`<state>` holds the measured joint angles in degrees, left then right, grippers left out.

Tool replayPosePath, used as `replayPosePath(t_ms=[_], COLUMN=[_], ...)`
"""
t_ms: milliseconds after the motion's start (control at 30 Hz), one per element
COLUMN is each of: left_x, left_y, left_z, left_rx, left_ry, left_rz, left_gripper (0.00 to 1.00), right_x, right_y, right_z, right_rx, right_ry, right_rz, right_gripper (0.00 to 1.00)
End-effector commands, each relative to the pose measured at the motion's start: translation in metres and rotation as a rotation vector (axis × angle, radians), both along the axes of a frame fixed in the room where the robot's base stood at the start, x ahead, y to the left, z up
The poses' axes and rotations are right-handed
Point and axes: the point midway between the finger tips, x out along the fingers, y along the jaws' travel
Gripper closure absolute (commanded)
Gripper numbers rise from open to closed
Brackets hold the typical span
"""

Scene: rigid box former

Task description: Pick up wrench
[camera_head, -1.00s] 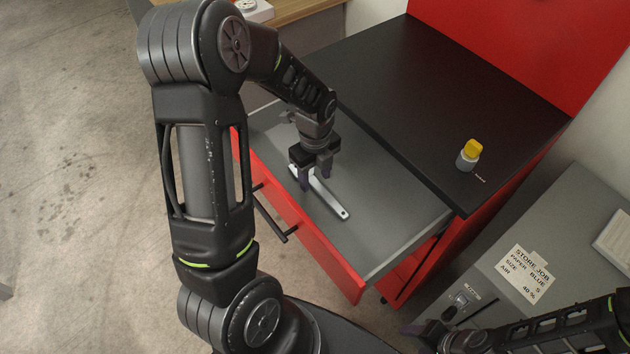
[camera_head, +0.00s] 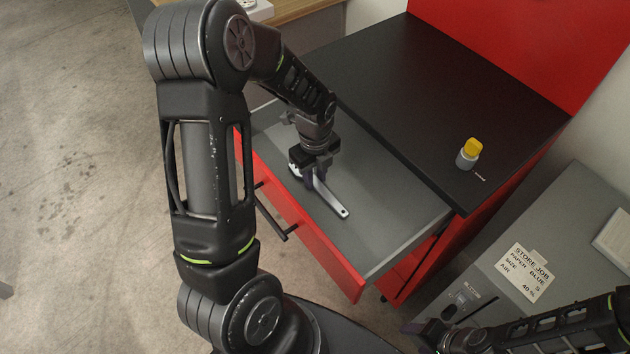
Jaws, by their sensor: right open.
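A silver wrench (camera_head: 333,202) lies in the open drawer (camera_head: 375,225), slanting from upper left to lower right. My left gripper (camera_head: 314,180) points down into the drawer, with its two fingers close together on either side of the wrench's handle. It looks shut on the wrench. The gripper hides part of the handle; one end shows left of it and the other end lies bare to the lower right. The wrench appears to rest on the drawer floor. My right gripper (camera_head: 428,337) is open at the bottom edge, far from the wrench.
The drawer has a red front (camera_head: 315,240) with a dark handle. A black cabinet top (camera_head: 430,100) overhangs its back, holding a grey bottle with a yellow cap (camera_head: 468,154). A grey machine with a paper label (camera_head: 525,271) stands at the right. Most of the drawer floor is bare.

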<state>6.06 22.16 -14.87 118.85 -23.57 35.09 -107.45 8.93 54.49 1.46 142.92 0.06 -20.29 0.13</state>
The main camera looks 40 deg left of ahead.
Motion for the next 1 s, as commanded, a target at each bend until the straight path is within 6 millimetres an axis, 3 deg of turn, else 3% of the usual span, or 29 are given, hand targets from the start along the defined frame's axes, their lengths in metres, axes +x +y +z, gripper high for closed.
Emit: replayPosePath(t_ms=[300,1000], left_x=[0.0001,0.0012], left_y=[0.0,0.0001], left_z=[0.0,0.0058], left_rx=[0.0,0.0], left_ry=[0.0,-0.003], left_rz=[0.0,0.0], left_gripper=[1.0,1.0], right_x=[0.0,0.0001], right_y=[0.0,0.0001], right_z=[0.0,-0.0005], right_rx=[0.0,0.0], right_ry=[0.0,0.0], right_rz=[0.0,0.0], right_gripper=[0.46,0.46])
